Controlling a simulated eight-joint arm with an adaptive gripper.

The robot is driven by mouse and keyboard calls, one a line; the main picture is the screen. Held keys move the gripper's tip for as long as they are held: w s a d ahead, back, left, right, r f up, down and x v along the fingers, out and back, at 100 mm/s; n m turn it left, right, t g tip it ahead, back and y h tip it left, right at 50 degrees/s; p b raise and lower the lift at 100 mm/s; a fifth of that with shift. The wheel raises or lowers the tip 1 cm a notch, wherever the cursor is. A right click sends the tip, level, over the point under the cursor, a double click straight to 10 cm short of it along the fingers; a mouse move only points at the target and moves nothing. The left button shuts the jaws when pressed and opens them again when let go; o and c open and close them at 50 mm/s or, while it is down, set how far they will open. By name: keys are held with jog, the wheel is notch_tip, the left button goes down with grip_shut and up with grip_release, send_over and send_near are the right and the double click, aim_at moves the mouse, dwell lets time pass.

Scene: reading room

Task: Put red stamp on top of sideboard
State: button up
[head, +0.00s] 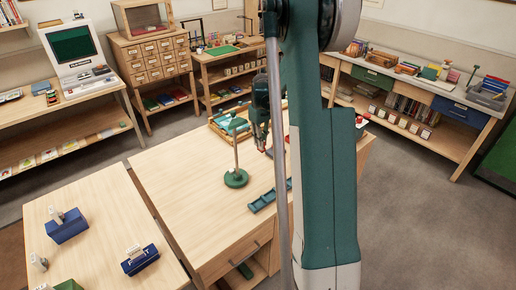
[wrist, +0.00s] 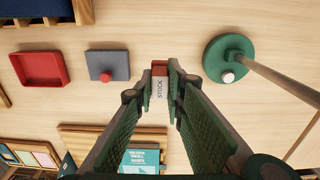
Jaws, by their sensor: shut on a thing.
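My gripper (wrist: 161,82) is shut on a small stamp (wrist: 160,70) with a red end and a pale side marked "STOCK". The stamp sits between the two fingertips in the wrist view. In the head view my gripper (head: 264,147) is low over the wooden worktable, and the stamp is too small there to make out well. I cannot tell whether it touches the tabletop. A long wooden unit with green and blue drawers (head: 420,90) stands along the right wall. A card-drawer cabinet (head: 155,62) stands at the back left. I cannot tell which is the sideboard.
On the worktable (head: 175,185) are a green round-based stand (head: 236,178), a green tray (head: 268,197), a red tray (wrist: 40,82) and a grey block with a red knob (wrist: 106,66). Blue stamp holders (head: 140,260) stand on the near left table. Floor at right is clear.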

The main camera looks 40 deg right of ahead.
aim_at(261, 151)
jog(key=shift+f+b, duration=0.3)
jog(key=shift+f, duration=2.85)
jog(key=shift+f, duration=1.85)
jog(key=shift+f+b, duration=0.15)
jog(key=shift+b, duration=0.15)
jog(key=o, duration=0.8)
jog(key=shift+o, duration=0.4)
jog(key=shift+r, duration=0.2)
notch_tip(261, 151, up, 12)
jog(key=shift+f+p, duration=0.1)
jog(key=shift+p, duration=0.55)
